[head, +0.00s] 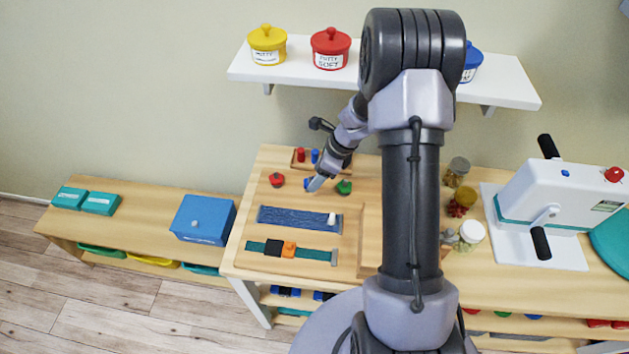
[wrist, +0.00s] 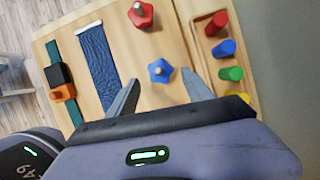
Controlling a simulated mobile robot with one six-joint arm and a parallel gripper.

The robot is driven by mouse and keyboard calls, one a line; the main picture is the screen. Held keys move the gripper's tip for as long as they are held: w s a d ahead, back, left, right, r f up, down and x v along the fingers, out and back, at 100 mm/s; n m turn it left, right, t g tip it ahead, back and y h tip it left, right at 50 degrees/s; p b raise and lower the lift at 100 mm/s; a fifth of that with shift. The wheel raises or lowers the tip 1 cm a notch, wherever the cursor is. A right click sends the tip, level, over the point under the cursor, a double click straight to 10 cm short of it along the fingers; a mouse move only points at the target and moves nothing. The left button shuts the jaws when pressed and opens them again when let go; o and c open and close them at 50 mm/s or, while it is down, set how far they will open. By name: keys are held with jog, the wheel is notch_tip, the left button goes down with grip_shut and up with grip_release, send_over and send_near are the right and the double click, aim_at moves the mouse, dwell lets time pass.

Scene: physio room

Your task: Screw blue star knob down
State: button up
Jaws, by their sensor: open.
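The blue star knob (wrist: 160,71) sits on the wooden board, with a pale metal stud tip showing at its centre. In the wrist view my gripper (wrist: 160,77) is open, one finger on each side of the knob, with visible gaps. In the head view my gripper (head: 316,184) is low over the board and partly covers the blue knob (head: 307,184). I cannot tell its exact height over the knob.
A red star knob (wrist: 141,14) and a green one (head: 344,187) stand on either side. A peg tray (wrist: 197,50), blue fabric strip (wrist: 97,62) and buckled strap (head: 268,247) are close by. Jars (head: 470,232) and a cranked machine (head: 555,205) stand right.

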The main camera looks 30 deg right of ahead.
jog(key=shift+b+x, duration=0.65)
jog(key=shift+x, duration=0.85)
jog(key=shift+d, duration=0.1)
grip_shut()
jog(key=shift+s+m, duration=0.1)
jog(key=shift+m, duration=0.3)
